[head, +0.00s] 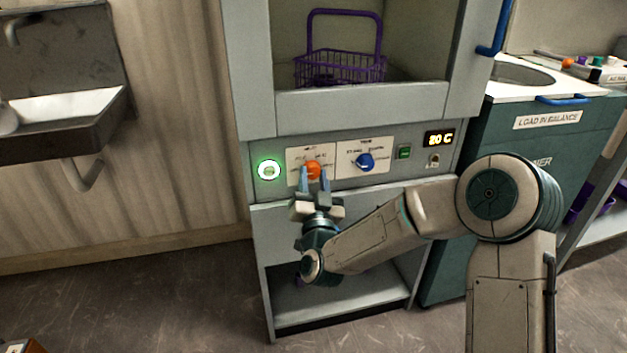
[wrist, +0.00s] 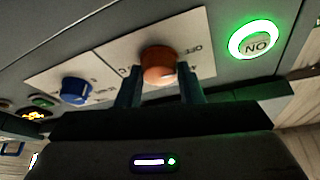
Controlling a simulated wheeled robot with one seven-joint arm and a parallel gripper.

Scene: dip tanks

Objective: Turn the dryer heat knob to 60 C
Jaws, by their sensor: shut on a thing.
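The orange heat knob (head: 313,169) is on the left label plate of the dryer's control panel. My gripper (head: 314,180) is at the knob, with one blue finger on each side of it. In the wrist view the knob (wrist: 158,66) sits between the fingertips (wrist: 162,84), and the gripper is shut on it. The scale marks around the knob are partly hidden and too small to read. The display (head: 439,138) at the panel's right glows and seems to read 80 C, though its first digit is unclear.
A blue knob (head: 365,162) is right of the orange one. A green-lit ON button (head: 269,170) is to its left. A small green button (head: 404,152) is near the display. A purple basket (head: 340,68) stands in the open chamber above. A teal unit (head: 530,150) stands at right.

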